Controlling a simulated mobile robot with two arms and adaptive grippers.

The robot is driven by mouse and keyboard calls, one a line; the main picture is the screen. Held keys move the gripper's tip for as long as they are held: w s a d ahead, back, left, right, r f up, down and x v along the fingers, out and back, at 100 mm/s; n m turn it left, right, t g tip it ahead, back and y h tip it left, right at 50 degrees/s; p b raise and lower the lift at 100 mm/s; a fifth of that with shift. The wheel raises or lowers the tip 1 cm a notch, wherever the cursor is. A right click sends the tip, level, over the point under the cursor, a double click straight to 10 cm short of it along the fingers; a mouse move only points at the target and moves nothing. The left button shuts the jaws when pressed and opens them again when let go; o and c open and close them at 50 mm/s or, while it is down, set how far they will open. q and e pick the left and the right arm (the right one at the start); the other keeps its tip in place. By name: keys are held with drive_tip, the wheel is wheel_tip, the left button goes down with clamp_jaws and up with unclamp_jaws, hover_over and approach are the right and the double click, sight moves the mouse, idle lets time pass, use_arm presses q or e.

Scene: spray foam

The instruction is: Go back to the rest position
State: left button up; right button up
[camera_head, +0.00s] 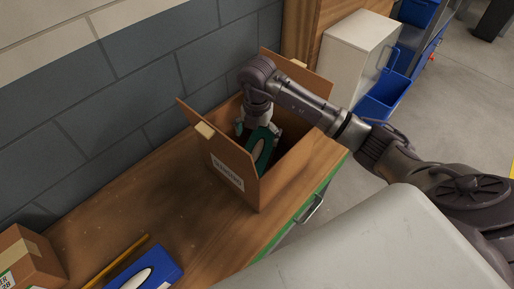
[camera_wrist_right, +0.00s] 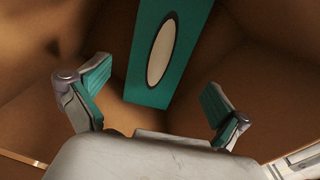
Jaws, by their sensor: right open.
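My right gripper (camera_head: 262,130) reaches down into an open cardboard box (camera_head: 232,166) on the wooden bench. In the right wrist view my right gripper (camera_wrist_right: 155,100) is open, its two teal-padded fingers wide apart. A teal box with a white oval (camera_head: 261,150) is inside the cardboard box. It also shows in the right wrist view (camera_wrist_right: 149,86), beyond and between the fingers, and no finger touches it there. Its far end is cut off in that view. My left gripper is not in view.
The wooden bench (camera_head: 178,205) has bare room left of the cardboard box. A blue box with a white oval (camera_head: 146,268), a yellow pencil-like stick (camera_head: 117,262) and a small carton (camera_head: 28,258) lie at the lower left. A brick wall (camera_head: 90,105) stands behind. A white cabinet (camera_head: 345,60) stands beyond.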

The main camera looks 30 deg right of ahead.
drive_tip(key=shift+r, duration=0.95)
